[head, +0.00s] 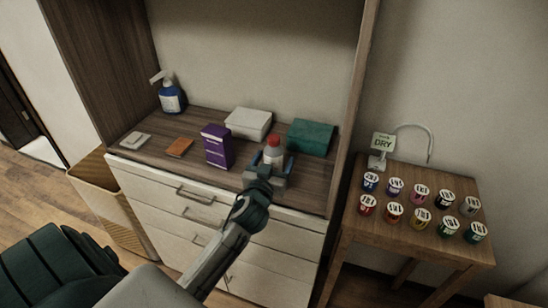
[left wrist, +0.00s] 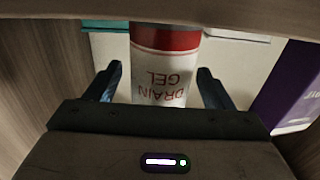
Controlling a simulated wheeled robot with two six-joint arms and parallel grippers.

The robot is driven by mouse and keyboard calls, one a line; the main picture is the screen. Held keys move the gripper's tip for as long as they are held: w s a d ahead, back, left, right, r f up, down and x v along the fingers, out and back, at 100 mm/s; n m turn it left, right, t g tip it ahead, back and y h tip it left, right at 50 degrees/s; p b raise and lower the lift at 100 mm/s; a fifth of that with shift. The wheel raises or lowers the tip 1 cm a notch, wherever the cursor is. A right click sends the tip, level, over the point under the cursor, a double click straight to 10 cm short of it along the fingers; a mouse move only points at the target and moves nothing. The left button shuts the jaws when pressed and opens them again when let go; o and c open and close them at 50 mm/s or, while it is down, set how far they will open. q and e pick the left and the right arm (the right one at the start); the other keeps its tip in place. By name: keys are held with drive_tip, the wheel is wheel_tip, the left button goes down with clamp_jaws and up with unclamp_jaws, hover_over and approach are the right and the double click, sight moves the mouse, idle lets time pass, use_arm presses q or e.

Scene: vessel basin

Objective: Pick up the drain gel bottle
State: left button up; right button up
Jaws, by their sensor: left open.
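The drain gel bottle is white with a red cap and red band; in the head view the bottle (head: 273,151) stands upright on the wooden cabinet top, near the front edge. My left gripper (head: 270,174) is at the bottle, its two fingers on either side of it. In the left wrist view the bottle (left wrist: 164,75) shows "DRAIN GEL" upside down between the open fingers of the left gripper (left wrist: 158,88). Gaps show between the fingers and the bottle. The bottle's lower part is hidden by the gripper in the head view. My right gripper is not in view.
A purple box (head: 216,147) stands left of the bottle, a teal box (head: 311,137) behind right, a white box (head: 248,123) behind.

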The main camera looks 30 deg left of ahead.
use_arm(q)
drive_tip(key=shift+x, duration=1.15)
drive_tip(key=shift+s, duration=0.1)
drive_tip(key=c, duration=1.1)
drive_tip(key=shift+c, duration=0.3)
drive_tip(key=shift+r, duration=0.1)
